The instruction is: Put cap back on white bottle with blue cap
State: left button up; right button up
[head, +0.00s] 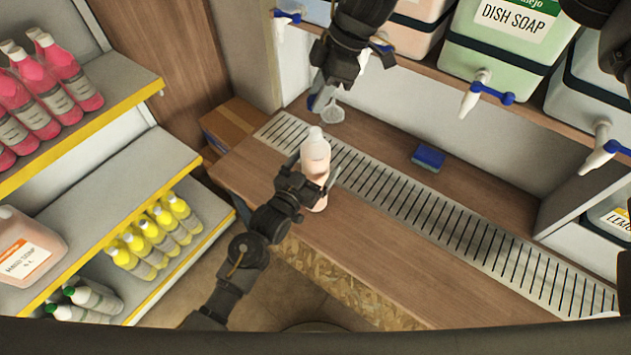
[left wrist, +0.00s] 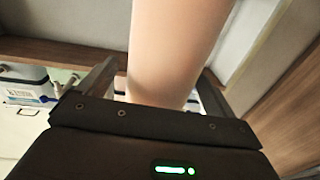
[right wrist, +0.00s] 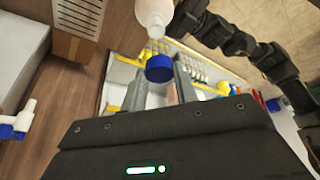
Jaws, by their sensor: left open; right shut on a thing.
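The pale, pinkish-white bottle (head: 316,155) stands upright on the wooden counter by the slotted metal strip, its neck bare. My left gripper (head: 309,176) is open with its fingers on either side of the bottle's body. The bottle fills the middle of the left wrist view (left wrist: 175,50). My right gripper (head: 324,108) reaches down from the top, just behind and above the bottle's neck. It is shut on the blue cap (right wrist: 159,68), seen at its fingertips in the right wrist view. There the bottle's neck (right wrist: 155,31) is close to the cap but apart from it.
A blue block (head: 428,157) lies on the counter right of the slotted strip (head: 420,210). Dispensers with blue taps, such as the green dish soap one (head: 510,40), hang over the back. Shelves with pink bottles (head: 50,85) and yellow-capped bottles (head: 155,235) stand left.

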pick_arm(q)
jog(key=shift+w+d, duration=0.1)
jog(key=shift+w, duration=0.05)
jog(key=c, duration=1.5)
jog(key=shift+o, duration=0.2)
pick_arm(e)
send_over(311, 138)
jog(key=w+d, duration=0.1)
jog(key=d, duration=0.1)
jog(key=shift+a+f, duration=0.1)
jog(key=shift+f, duration=2.4)
jog(key=shift+f, duration=0.9)
jog(key=shift+f, duration=0.6)
